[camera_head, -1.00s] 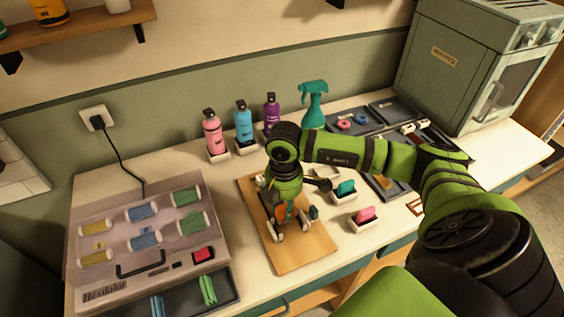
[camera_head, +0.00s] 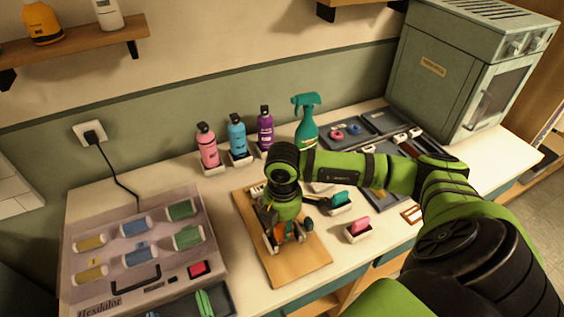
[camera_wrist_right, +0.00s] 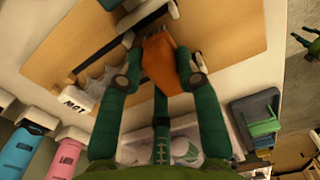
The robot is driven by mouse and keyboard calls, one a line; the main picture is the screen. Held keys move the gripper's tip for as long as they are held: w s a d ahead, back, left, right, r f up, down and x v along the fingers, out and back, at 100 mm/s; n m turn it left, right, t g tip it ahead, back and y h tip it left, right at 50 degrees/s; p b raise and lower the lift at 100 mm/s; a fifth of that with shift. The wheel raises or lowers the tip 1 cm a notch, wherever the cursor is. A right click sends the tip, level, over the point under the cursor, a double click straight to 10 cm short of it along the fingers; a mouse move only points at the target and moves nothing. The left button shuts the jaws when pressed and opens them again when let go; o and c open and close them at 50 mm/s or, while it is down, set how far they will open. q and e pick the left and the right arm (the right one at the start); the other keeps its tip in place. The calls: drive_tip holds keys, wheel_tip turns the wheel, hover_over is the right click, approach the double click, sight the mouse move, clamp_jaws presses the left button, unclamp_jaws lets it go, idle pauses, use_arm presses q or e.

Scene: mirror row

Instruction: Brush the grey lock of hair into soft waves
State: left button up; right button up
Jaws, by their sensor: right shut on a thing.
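My right gripper (camera_head: 283,232) is over the wooden board (camera_head: 300,266) on the counter. In the right wrist view the gripper (camera_wrist_right: 160,75) is shut on an orange thing (camera_wrist_right: 165,66), which may be the brush. The orange also shows under the gripper in the head view. A pale grey, wavy strip on the board (camera_wrist_right: 92,80) in the right wrist view may be the lock of hair. It lies beside the gripper, near a white block with dark lettering (camera_wrist_right: 78,101). The gripper and arm hide much of the board in the head view.
Pink (camera_head: 207,148), blue (camera_head: 238,138) and purple (camera_head: 265,130) bottles stand behind the board, with a teal spray bottle (camera_head: 306,125). Small trays with teal (camera_head: 341,199) and pink (camera_head: 360,225) pieces are right of it. A roller case (camera_head: 165,212) is at left.

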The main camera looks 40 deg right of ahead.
drive_tip(key=shift+s, duration=0.1)
drive_tip(key=shift+s+a+f+p, duration=0.1)
drive_tip(key=shift+s+a+p, duration=0.05)
drive_tip(key=shift+s, duration=0.4)
drive_tip(key=shift+s+a+p, duration=0.15)
drive_tip(key=shift+s, duration=0.4)
wheel_tip(320, 180, up, 4)
drive_tip(key=p, duration=0.3)
drive_tip(key=shift+w, duration=0.1)
drive_tip(key=shift+w, duration=0.15)
drive_tip(key=w+d, duration=0.1)
drive_tip(key=w, duration=0.3)
drive_tip(key=w+d, duration=0.1)
drive_tip(key=w, duration=0.3)
drive_tip(key=w+d, duration=0.1)
drive_tip(key=w, duration=0.3)
drive_tip(key=shift+w, duration=0.4)
drive_tip(key=shift+w+d+f+b, duration=0.1)
drive_tip(key=shift+f+b, duration=0.8)
drive_tip(key=shift+f, duration=0.4)
